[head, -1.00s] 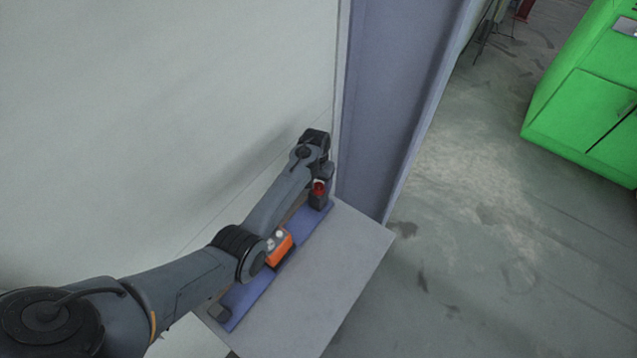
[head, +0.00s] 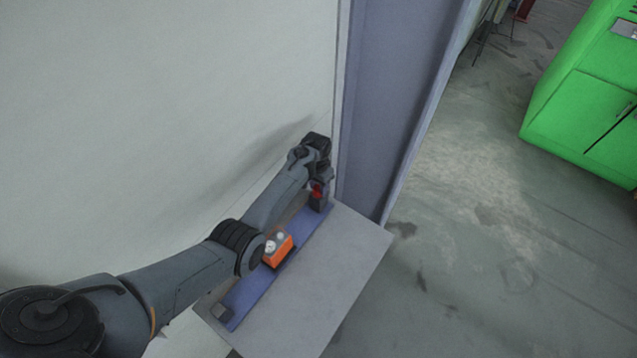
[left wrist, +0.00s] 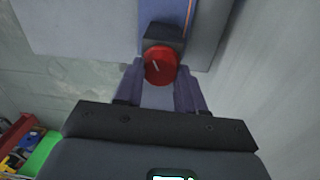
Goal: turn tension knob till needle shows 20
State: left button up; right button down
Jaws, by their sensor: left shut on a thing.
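The red knob (head: 317,190) sits on a dark block at the far end of a blue rail. In the left wrist view, the round red knob (left wrist: 160,65) has a pale line on its face, slanting up and left. My left gripper (left wrist: 159,84) is shut on the red knob, with one dark finger on each side of it. In the head view the wrist partly covers the knob. An orange box (head: 279,252) with two small round whitish parts on top sits along the rail. No needle or scale reading can be made out. My right gripper is not in view.
The blue rail (head: 252,297) lies on a grey ledge (head: 312,292) beside a pale wall panel (head: 170,100). A blue-grey post (head: 385,110) rises close beyond the knob. Open floor and a green cabinet (head: 585,110) are to the right.

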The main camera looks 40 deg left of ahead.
pick_arm(q)
jog(key=shift+m+p, duration=0.4)
jog(key=shift+m, duration=1.4)
jog(key=o, duration=1)
jog(key=shift+o, duration=0.2)
jog(key=shift+r, duration=0.1)
